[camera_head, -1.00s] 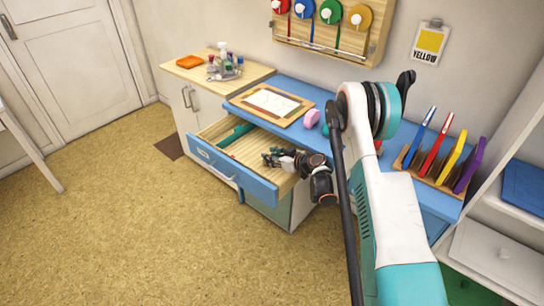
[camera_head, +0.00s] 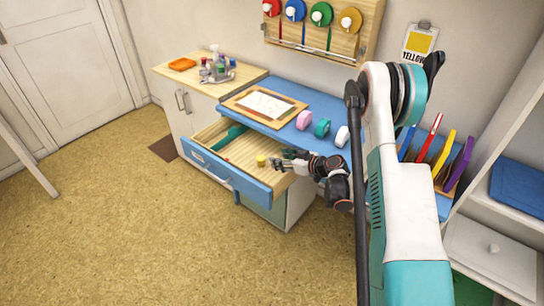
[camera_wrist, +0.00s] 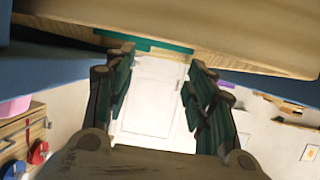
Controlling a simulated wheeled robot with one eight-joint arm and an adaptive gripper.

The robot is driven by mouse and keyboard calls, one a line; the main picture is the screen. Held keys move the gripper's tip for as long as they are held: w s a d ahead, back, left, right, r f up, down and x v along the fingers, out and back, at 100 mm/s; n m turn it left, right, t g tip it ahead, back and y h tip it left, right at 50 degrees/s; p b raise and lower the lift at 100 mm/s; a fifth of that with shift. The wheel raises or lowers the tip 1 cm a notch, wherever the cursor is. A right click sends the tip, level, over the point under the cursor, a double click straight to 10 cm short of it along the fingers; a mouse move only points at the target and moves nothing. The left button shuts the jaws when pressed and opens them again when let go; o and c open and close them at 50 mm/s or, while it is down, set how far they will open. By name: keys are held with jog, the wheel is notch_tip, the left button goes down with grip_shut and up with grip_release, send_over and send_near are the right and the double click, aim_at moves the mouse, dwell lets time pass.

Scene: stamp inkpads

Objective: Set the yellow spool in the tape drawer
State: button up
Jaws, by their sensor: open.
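The yellow spool (camera_head: 261,160) rests inside the pulled-out tape drawer (camera_head: 228,178), on its light wooden floor near the right end. The drawer has a blue front with a handle. My gripper (camera_head: 278,160) is just right of the spool, low over the drawer's right end, its fingers pointing left. It looks apart from the spool, though the gap is small. In the wrist view my gripper (camera_wrist: 158,75) shows two dark fingers spread wide with nothing between them. The yellow spool cannot be made out in the wrist view.
A teal item (camera_head: 232,134) lies at the drawer's back left. Pink (camera_head: 304,120), teal (camera_head: 322,127) and white (camera_head: 342,136) spools stand on the blue desktop (camera_head: 285,90). A wooden drawing board (camera_head: 236,104) lies there too. The floor before the drawer is clear.

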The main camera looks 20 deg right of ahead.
jog(key=b+v, duration=0.1)
jog(key=v, duration=0.1)
jog(key=shift+s+d, duration=0.2)
jog(key=shift+s, duration=0.15)
dwell(1.1)
